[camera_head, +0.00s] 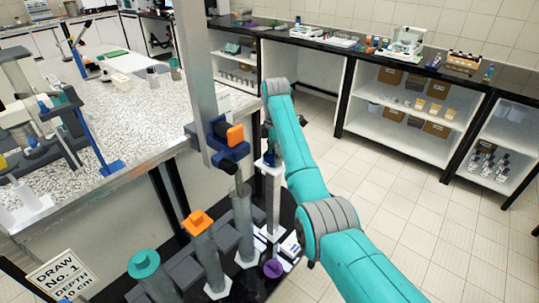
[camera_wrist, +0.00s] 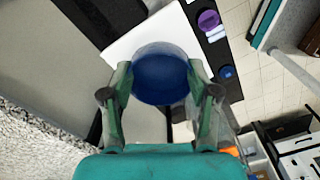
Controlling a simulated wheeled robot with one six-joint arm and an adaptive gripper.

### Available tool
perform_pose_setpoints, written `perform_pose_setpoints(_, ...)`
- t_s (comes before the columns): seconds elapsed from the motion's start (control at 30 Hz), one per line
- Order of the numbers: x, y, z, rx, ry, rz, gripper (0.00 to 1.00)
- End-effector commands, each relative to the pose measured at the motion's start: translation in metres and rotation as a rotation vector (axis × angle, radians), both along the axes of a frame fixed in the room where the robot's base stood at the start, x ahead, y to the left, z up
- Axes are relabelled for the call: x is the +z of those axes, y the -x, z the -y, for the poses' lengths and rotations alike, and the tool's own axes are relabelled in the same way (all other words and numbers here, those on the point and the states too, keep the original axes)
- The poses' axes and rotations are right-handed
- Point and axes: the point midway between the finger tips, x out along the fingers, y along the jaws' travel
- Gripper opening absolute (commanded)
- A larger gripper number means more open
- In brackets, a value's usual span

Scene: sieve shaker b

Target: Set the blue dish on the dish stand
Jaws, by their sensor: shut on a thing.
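The blue dish (camera_wrist: 160,85) is round and sits between the two fingers of my gripper (camera_wrist: 161,70) in the wrist view, which is shut on it. Behind the dish, a white flat plate (camera_wrist: 140,45) shows; it looks like the top of the dish stand. I cannot tell whether the dish touches it. In the head view, a slim white post (camera_head: 272,205) stands on the black base, with a small blue thing (camera_head: 269,159) at its top, partly hidden by my teal arm. My fingers are mostly hidden there.
Posts with a teal cap (camera_head: 144,264) and an orange cap (camera_head: 197,222) stand left of the white post. A grey column with an orange and navy clamp (camera_head: 232,138) rises close beside my arm. A purple round piece (camera_head: 273,268) lies on the base. The tiled floor at right is clear.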

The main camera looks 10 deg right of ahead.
Motion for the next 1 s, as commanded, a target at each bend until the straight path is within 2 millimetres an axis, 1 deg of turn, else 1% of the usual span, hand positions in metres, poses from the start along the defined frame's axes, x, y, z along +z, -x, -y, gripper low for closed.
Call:
perform_pose_setpoints(0.33, -0.003, 0.000, 0.001, 0.000, 0.000, 0.001, 0.37)
perform_pose_setpoints(0.37, -0.003, 0.000, 0.001, 0.000, 0.000, 0.001, 0.63)
perform_pose_setpoints(0.4, -0.003, 0.000, 0.001, 0.000, 0.000, 0.001, 0.73)
perform_pose_setpoints(0.43, -0.003, 0.000, 0.001, 0.000, 0.000, 0.001, 0.80)
perform_pose_setpoints(0.47, -0.003, 0.000, 0.001, 0.000, 0.000, 0.001, 0.85)
perform_pose_setpoints(0.83, 0.000, 0.000, 0.001, 0.000, 0.000, 0.002, 0.85)
perform_pose_setpoints(0.93, 0.008, -0.001, -0.003, 0.001, 0.000, 0.003, 0.85)
perform_pose_setpoints(1.0, 0.018, -0.002, -0.008, 0.001, 0.000, 0.003, 0.85)
